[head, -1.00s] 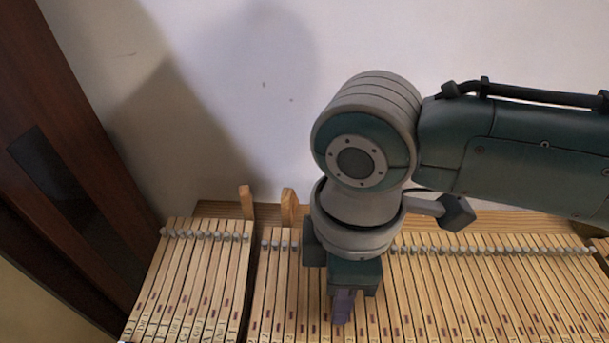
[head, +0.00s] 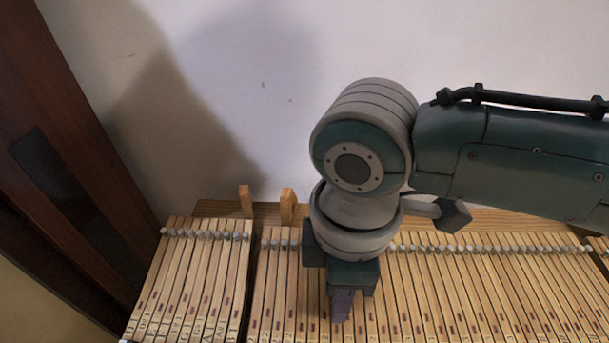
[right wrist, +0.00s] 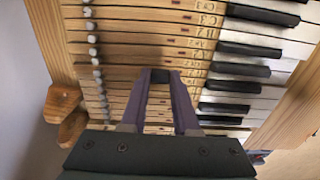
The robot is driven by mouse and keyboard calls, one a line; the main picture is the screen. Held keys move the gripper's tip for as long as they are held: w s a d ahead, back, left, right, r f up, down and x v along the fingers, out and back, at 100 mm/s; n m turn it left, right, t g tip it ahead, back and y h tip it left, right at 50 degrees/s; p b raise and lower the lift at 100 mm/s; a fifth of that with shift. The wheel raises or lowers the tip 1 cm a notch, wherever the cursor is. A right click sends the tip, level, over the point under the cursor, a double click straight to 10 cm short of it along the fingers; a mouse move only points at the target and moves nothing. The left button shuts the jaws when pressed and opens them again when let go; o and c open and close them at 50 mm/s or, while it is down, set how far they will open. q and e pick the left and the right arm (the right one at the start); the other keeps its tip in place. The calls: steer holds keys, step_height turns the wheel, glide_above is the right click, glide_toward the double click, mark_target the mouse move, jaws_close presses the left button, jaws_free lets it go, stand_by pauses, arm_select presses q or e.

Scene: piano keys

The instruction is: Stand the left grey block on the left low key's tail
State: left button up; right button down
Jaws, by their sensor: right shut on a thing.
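My right gripper (head: 341,312) points down over the wooden key tails, right of the gap between two key groups. In the right wrist view its two purple fingers (right wrist: 160,78) close around a small dark grey block (right wrist: 160,76) at their tips. Little of this block shows, and whether it touches a key is unclear. The wooden key tails (head: 195,280) lie side by side with grey pegs near their far ends. I cannot tell which key sits low. No other grey block can be made out. My left gripper is out of view.
Two upright wooden pieces (head: 288,207) stand behind the keys near the gap; they also show in the right wrist view (right wrist: 62,103). A pale wall (head: 250,90) is behind, a dark wooden panel (head: 60,180) at left. Black and white keys (right wrist: 245,71) lie on the front side.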

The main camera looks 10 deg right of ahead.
steer(key=shift+f, duration=0.25)
stand_by(0.3)
steer(key=c, duration=1)
jaws_free()
steer(key=shift+r, duration=0.2)
steer(key=shift+r+p, duration=0.95)
steer(key=shift+p, duration=0.35)
